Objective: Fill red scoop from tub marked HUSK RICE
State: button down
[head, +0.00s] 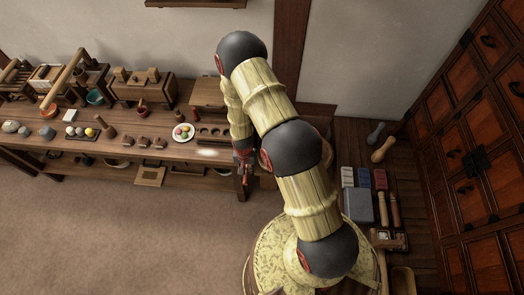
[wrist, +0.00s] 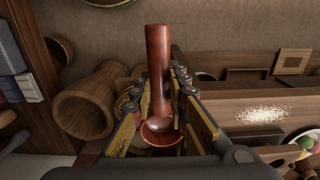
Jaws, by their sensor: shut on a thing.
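My gripper (wrist: 165,105) is shut on a red scoop (wrist: 158,65) in the wrist view. Its long round handle points up the picture, and its small bowl sits low between the fingers; the bowl looks bare red inside. In the head view my gripper (head: 243,168) hangs by the bench's right end, mostly dark and small. A wooden staved tub (wrist: 98,98) is left of my gripper in the wrist view, apart from it. I see no readable HUSK RICE mark, and cannot tell what the tub holds. My arm hides much of that area in the head view.
A pale patch of scattered grains (wrist: 262,114) lies on the bench (head: 165,150). A plate of coloured balls (head: 184,132) is left of the patch. Several tools and boxes crowd the bench. A drawer cabinet (head: 468,130) bounds the right. The floor (head: 130,235) in front is clear.

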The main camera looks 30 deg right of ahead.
jog(key=shift+s+d+f+m+p, duration=0.15)
jog(key=shift+d+f+m+p, duration=0.1)
jog(key=shift+f+m+p, duration=0.35)
dwell(0.3)
